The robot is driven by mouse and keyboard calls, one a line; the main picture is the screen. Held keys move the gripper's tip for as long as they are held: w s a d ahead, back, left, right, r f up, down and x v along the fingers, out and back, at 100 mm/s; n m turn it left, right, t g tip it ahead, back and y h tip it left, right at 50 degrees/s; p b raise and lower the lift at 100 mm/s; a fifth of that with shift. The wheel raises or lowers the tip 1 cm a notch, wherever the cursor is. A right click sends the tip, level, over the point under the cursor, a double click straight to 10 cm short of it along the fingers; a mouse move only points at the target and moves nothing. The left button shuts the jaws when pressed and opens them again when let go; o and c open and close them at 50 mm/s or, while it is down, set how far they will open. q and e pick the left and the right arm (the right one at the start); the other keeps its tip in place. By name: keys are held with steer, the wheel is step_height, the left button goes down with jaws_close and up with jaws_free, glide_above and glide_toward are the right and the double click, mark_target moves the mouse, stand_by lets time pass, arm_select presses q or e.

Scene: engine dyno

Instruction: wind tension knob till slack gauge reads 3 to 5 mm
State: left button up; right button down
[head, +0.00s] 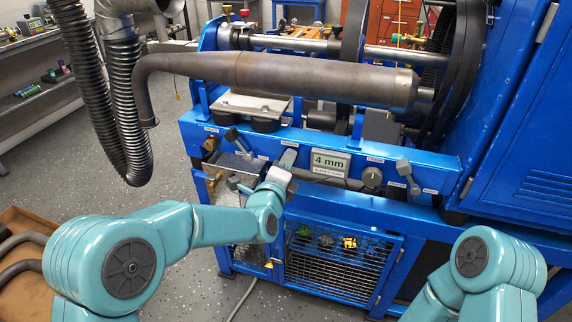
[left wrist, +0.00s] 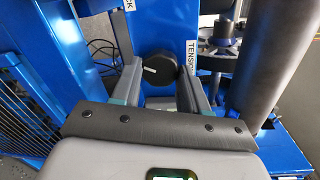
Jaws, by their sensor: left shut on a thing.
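The slack gauge (head: 330,163) is a small display on the blue front rail of the machine. It reads 4 mm in the head view. The tension knob (left wrist: 160,68) is a dark round knob beside a TENSION label in the left wrist view. My left gripper (head: 287,161) is at the rail just left of the gauge. Its fingers (left wrist: 157,84) are shut on the knob, one on each side. In the head view the gripper hides most or all of the knob. My right gripper is out of view; only part of its arm shows at the lower right.
Another round knob (head: 372,177) and a lever (head: 407,172) sit right of the gauge. A long exhaust pipe (head: 290,75) runs above the rail. A wire-mesh cage (head: 335,275) is below. A corrugated hose (head: 125,110) hangs at left, with open floor beside it.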

arm_select(q)
steer(key=o, duration=1.1)
steer(key=shift+c, duration=0.2)
steer(key=v, duration=1.6)
steer(key=shift+s+p, duration=0.2)
steer(key=shift+p, duration=0.25)
steer(key=shift+a, duration=0.15)
